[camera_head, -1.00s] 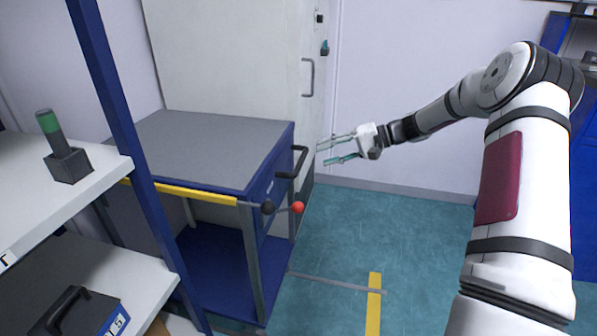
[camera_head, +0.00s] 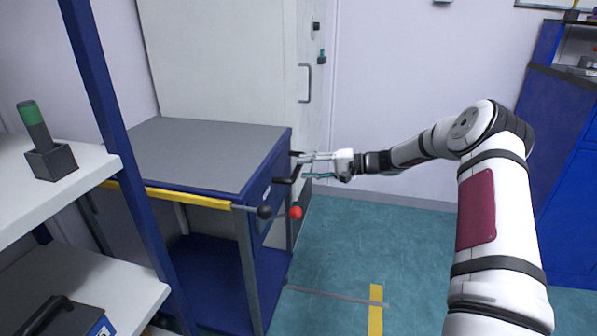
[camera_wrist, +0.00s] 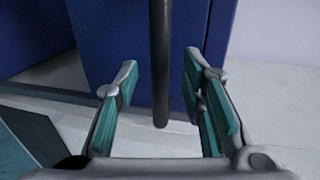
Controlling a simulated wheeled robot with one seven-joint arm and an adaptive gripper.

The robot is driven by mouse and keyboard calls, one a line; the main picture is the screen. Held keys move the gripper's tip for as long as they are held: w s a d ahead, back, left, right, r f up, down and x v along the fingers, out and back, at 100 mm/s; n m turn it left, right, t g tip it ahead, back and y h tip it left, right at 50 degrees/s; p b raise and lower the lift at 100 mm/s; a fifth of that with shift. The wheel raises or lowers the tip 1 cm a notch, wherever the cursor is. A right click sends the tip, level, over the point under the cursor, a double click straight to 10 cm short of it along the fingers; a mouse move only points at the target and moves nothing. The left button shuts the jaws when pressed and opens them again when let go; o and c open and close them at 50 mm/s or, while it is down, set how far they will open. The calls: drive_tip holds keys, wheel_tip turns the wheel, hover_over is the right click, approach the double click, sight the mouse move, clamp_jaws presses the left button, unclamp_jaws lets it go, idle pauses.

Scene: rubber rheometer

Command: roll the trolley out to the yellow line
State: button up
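The trolley (camera_head: 205,150) has a grey top, blue frame and blue lower shelf, and stands left of centre against a pale cabinet. Its dark handle (camera_head: 285,180) is on the right end. My gripper (camera_head: 304,167) is at that handle. In the wrist view the handle bar (camera_wrist: 160,65) runs between my gripper's two teal-padded fingers (camera_wrist: 160,88), with a gap on both sides, so the gripper is open around it. The yellow line (camera_head: 376,310) is on the teal floor, to the right of the trolley at the bottom.
A blue rack post (camera_head: 115,130) and white shelves stand at left. The floor right of the trolley is clear.

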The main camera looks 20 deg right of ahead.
sight(301, 167)
drive_tip(key=shift+x, duration=1.7)
drive_tip(key=shift+s, duration=0.1)
clamp_jaws()
